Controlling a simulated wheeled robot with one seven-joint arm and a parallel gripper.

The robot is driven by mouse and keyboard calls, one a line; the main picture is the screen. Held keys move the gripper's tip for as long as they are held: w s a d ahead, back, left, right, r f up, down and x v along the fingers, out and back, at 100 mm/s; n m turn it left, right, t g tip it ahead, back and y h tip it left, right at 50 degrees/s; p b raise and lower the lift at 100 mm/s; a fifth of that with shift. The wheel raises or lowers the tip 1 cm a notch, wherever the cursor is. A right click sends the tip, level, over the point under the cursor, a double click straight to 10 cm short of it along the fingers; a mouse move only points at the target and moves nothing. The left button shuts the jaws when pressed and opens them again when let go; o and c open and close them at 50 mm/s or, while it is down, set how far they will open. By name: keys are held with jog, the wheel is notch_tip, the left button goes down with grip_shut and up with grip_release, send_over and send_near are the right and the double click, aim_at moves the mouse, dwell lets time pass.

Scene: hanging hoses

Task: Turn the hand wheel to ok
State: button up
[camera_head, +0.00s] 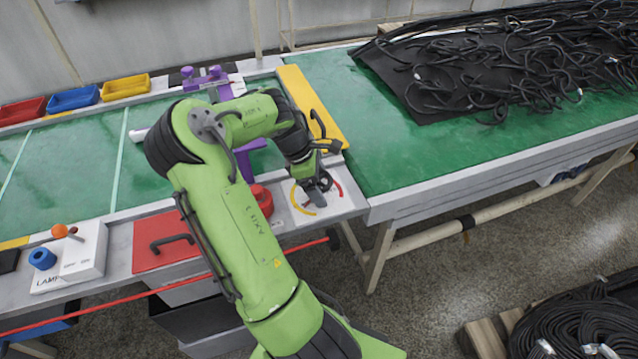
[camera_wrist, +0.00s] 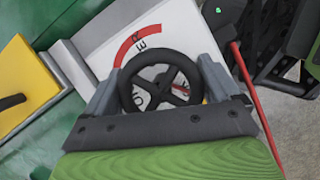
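The black hand wheel (camera_wrist: 160,72) sits on a white dial plate (camera_wrist: 105,45) in the wrist view. A red arc (camera_wrist: 135,42) and partly covered letters show on the plate behind the wheel. A small red mark shows through its right side. My gripper (camera_wrist: 160,90) has one grey finger on each side of the rim, with no clear gap, so it looks shut on the wheel. In the head view the dial plate (camera_head: 302,212) shows a yellow arc at left and a red arc at right. There my gripper (camera_head: 318,188) largely hides the hand wheel (camera_head: 326,180).
A red round button (camera_head: 262,197) stands just left of the dial. A yellow panel with a black handle (camera_head: 301,92) lies behind it. A red panel (camera_head: 150,240) and a lamp box (camera_head: 85,252) are farther left. Black hoses (camera_head: 500,75) lie on the right table.

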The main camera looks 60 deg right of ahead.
jog(key=shift+r+m+p, duration=0.1)
jog(key=shift+m+p, duration=0.2)
jog(key=shift+p, duration=0.1)
